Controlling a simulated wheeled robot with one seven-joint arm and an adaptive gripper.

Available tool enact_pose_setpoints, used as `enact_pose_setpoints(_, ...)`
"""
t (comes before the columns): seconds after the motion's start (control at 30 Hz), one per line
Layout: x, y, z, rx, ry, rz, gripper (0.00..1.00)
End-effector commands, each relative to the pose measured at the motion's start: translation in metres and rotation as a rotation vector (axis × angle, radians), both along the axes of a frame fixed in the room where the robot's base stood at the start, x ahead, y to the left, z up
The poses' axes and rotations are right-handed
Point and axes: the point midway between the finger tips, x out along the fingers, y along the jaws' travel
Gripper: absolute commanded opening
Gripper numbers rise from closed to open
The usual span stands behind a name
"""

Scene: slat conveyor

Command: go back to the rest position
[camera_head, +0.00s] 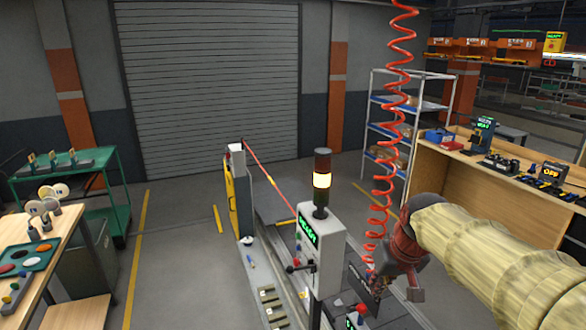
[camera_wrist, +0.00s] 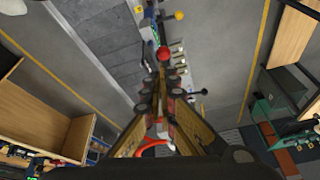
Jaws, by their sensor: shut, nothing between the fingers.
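My arm in its pale yellow sleeve reaches in from the right in the head view. My gripper (camera_head: 372,292) is at its end, low over the conveyor beside the control post, partly hidden by the red coiled hose and the wrist. In the wrist view my gripper (camera_wrist: 161,76) has its fingers together at the tips, with nothing held between them. A red knob (camera_wrist: 163,53) appears just past the fingertips; I cannot tell how far below it is.
A grey control post (camera_head: 320,250) with a lit stack light (camera_head: 322,180) stands left of my gripper. A red coiled hose (camera_head: 398,75) hangs beside my wrist. A wooden bench (camera_head: 505,190) is at right, and a green cart (camera_head: 70,190) at left. Floor left of the conveyor is clear.

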Motion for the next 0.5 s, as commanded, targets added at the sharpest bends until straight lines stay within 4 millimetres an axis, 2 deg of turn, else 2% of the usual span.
enact_pose_setpoints(0.2, -0.082, 0.009, -0.043, -0.003, 0.04, -0.08, 0.0)
enact_pose_setpoints(0.4, -0.166, 0.022, -0.092, -0.023, -0.001, -0.096, 0.0)
enact_pose_setpoints(0.5, -0.194, 0.028, -0.111, -0.035, -0.04, -0.075, 0.0)
